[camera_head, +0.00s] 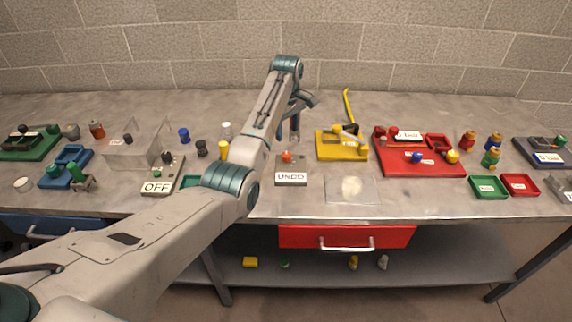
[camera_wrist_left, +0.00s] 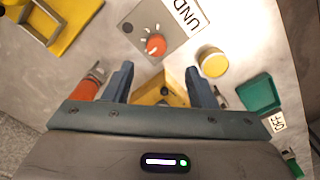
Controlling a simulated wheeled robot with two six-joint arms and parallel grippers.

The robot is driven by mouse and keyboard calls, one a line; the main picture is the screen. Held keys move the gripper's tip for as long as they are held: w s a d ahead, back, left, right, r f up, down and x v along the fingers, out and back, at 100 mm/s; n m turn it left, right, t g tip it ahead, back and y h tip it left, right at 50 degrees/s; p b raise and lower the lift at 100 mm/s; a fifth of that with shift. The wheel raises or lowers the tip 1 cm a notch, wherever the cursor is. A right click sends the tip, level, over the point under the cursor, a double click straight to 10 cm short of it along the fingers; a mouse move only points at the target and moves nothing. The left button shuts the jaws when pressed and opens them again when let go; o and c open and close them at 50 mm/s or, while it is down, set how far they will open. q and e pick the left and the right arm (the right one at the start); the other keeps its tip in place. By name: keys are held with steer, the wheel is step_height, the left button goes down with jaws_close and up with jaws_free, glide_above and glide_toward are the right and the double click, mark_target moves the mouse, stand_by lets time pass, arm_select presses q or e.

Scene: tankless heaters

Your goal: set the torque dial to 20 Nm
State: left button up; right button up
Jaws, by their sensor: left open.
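An orange-red dial (camera_head: 287,156) sits on a small grey box (camera_head: 291,180) with a white label that reads "UNDO". In the left wrist view the dial (camera_wrist_left: 155,45) shows on its grey plate with small white marks around it; I cannot read its setting or any Nm figures. My left gripper (camera_head: 293,136) is open and empty, pointing down above and just behind the dial. In the left wrist view the dial lies beyond the gap between the fingertips (camera_wrist_left: 157,78), and neither finger touches it. My right gripper is not in view.
A yellow fixture (camera_head: 328,151) stands right of the dial box. A yellow cylinder (camera_head: 223,150) and a grey "OFF" box (camera_head: 176,180) stand left. A clear plate (camera_head: 335,191) lies in front at right. A red board (camera_head: 400,165) with several parts is farther right.

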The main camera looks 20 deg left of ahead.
arm_select(q)
steer(key=p, duration=0.2)
glide_above(287, 155)
steer(key=f, duration=0.6)
steer(key=shift+w+f, duration=0.25)
steer(key=shift+f, duration=0.05)
steer(key=shift+s+f, duration=0.2)
steer(key=shift+f, duration=1.7)
steer(key=shift+w+f, duration=0.1)
steer(key=shift+f, duration=0.1)
steer(key=c, duration=0.7)
steer(key=shift+p, duration=0.3)
steer(key=shift+c, duration=1.4)
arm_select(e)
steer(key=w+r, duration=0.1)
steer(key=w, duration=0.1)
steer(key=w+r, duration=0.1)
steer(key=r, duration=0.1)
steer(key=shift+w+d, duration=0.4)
